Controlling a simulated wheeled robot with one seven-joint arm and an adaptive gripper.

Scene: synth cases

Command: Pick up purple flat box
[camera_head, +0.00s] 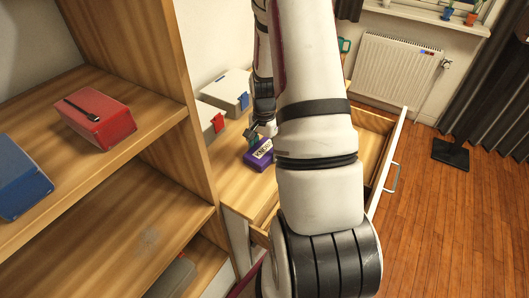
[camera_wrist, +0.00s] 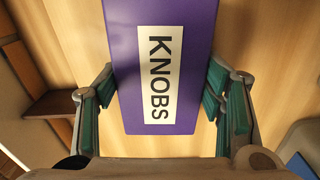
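The purple flat box (camera_wrist: 205,20) has a white label reading KNOBS and fills the upper middle of the wrist view, running out of the top edge. In the head view the purple box (camera_head: 258,162) is at the wooden cabinet top, beneath my gripper (camera_head: 258,137). In the wrist view my gripper (camera_wrist: 160,90) has its green-padded fingers on either side of the box, close along its left and right edges. I cannot tell whether both pads press on it. My arm hides part of the cabinet in the head view.
Two pale boxes, one with a red latch (camera_head: 212,120) and one with a blue latch (camera_head: 228,90), stand close behind the purple box. An open drawer (camera_head: 388,165) juts out right. A shelf at left holds a red box (camera_head: 95,118) and a blue box (camera_head: 20,178).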

